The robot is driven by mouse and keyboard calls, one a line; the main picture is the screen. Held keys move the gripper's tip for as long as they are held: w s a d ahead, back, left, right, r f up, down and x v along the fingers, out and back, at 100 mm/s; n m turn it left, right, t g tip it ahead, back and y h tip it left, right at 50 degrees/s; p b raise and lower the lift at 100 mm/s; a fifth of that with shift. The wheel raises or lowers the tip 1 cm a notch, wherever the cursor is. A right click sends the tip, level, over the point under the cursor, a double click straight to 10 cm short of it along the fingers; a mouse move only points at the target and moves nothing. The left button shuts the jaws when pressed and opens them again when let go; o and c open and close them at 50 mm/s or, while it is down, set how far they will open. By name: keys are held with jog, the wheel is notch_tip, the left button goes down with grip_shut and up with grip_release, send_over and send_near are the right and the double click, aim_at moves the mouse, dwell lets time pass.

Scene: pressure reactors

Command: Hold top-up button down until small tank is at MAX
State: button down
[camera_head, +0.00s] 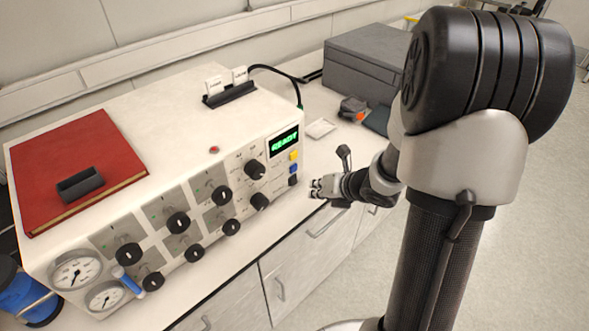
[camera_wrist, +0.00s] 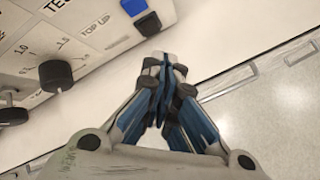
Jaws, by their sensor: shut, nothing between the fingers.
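The black button (camera_head: 293,181) is the lowest in a column of three at the right end of the white machine's front. In the wrist view the black button (camera_wrist: 148,24) sits beside the label "TOP UP" (camera_wrist: 95,25). My gripper (camera_head: 315,188) is shut and empty, just right of the black button. In the wrist view my gripper's fingertips (camera_wrist: 165,62) are a little below the button and look apart from it. I cannot make out a small tank or a MAX mark in either view.
A blue button (camera_head: 293,168) and a yellow button (camera_head: 293,155) sit above the black one, under a green display (camera_head: 284,140) reading "READY". Black knobs (camera_head: 260,201) stick out along the panel. A grey box (camera_head: 365,62) stands behind on the bench.

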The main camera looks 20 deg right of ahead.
aim_at(294, 169)
dwell(0.5)
jog(key=s+p, duration=0.1)
jog(key=s+d+p, duration=0.1)
jog(key=s, duration=0.1)
jog(key=shift+s+d, duration=0.1)
jog(key=shift+s, duration=0.2)
jog(key=shift+w, duration=0.1)
jog(key=w, duration=0.2)
jog(key=w+a+p, duration=0.1)
jog(key=w, duration=0.1)
jog(key=w+a, duration=0.1)
jog(key=w, duration=0.1)
jog(key=shift+w+a, duration=0.25)
jog(key=shift+w, duration=0.1)
jog(key=shift+w+a, duration=0.2)
jog(key=shift+w, duration=0.5)
jog(key=shift+w, duration=0.1)
dwell(0.5)
jog(key=shift+w+a, duration=0.2)
jog(key=shift+w, duration=0.1)
jog(key=shift+w+a, duration=0.15)
jog(key=shift+w, duration=0.25)
dwell(2.0)
